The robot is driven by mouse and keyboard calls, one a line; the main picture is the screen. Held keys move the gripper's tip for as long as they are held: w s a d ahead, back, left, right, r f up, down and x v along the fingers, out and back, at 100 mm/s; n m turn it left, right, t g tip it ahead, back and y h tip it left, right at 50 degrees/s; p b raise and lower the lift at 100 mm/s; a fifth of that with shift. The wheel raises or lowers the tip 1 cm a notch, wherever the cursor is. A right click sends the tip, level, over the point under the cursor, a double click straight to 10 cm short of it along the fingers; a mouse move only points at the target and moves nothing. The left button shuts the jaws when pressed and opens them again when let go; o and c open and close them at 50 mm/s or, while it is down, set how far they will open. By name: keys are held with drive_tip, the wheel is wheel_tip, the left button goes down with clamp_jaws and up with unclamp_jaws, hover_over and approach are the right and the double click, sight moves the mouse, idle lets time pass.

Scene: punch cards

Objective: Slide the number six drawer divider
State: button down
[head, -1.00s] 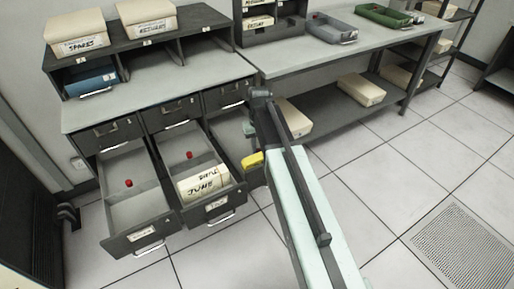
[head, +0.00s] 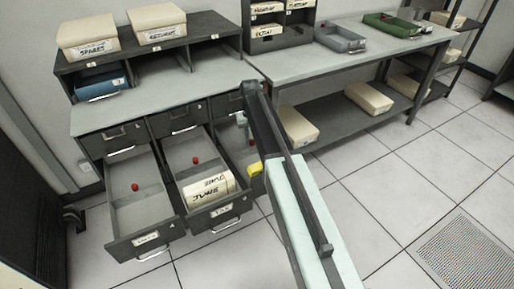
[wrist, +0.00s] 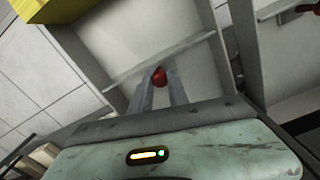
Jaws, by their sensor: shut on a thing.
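The right-hand lower drawer (head: 233,153) of the grey cabinet is pulled out, partly hidden by my arm. Its number cannot be read. In the wrist view a thin grey divider (wrist: 190,45) crosses a grey drawer from side to side, with a round red knob (wrist: 159,77) at it. My gripper (wrist: 161,84) reaches down into this drawer, its two narrow fingers shut on the red knob.
The left drawer (head: 148,241) is open with a red knob (head: 135,187). The middle drawer (head: 221,216) is open, with another red knob (head: 195,160) and a cream card block (head: 208,188). A yellow block (head: 255,168) shows beside my arm. A bench (head: 350,56) stands at right; the floor in front is clear.

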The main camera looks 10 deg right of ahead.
drive_tip(key=shift+w+a, duration=0.2)
drive_tip(key=shift+w, duration=0.35)
drive_tip(key=c, duration=1.3)
unclamp_jaws()
drive_tip(key=shift+o, duration=0.2)
drive_tip(key=shift+s, duration=0.1)
drive_tip(key=shift+r, duration=0.1)
wheel_tip(320, 180, up, 8)
drive_tip(key=p, duration=0.7)
drive_tip(key=shift+f+p, duration=0.25)
drive_tip(key=shift+p, duration=0.15)
